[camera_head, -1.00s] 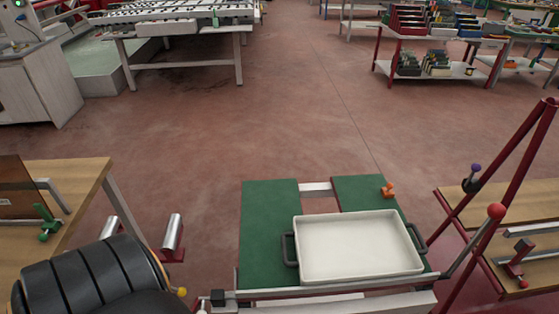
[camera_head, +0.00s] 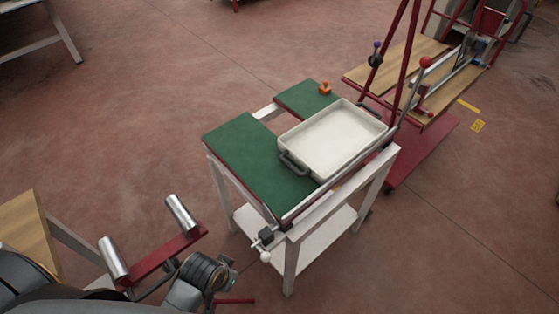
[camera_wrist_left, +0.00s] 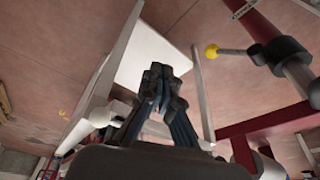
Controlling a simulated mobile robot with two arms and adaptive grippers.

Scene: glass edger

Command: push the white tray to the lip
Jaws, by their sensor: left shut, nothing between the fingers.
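The white tray (camera_head: 333,138) is a shallow rectangular pan with dark grey handles. It lies flat on the right part of the green-topped table (camera_head: 245,160) in the head view. Its near-right long side is close to the pale metal lip (camera_head: 335,185) along the table edge; I cannot tell whether they touch. My left gripper (camera_wrist_left: 160,75) is shut and empty in the left wrist view, apart from the tray. A dark grey part of my left arm shows at the lower left of the head view, but the fingertips do not show clearly there. My right gripper is not in view.
An orange knob (camera_head: 325,88) stands on the table's far corner. A red bracket with metal rollers (camera_head: 181,213) is left of the table, near my arm. A red frame with wooden boards (camera_head: 405,62) stands close behind the tray. Floor is clear at lower right.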

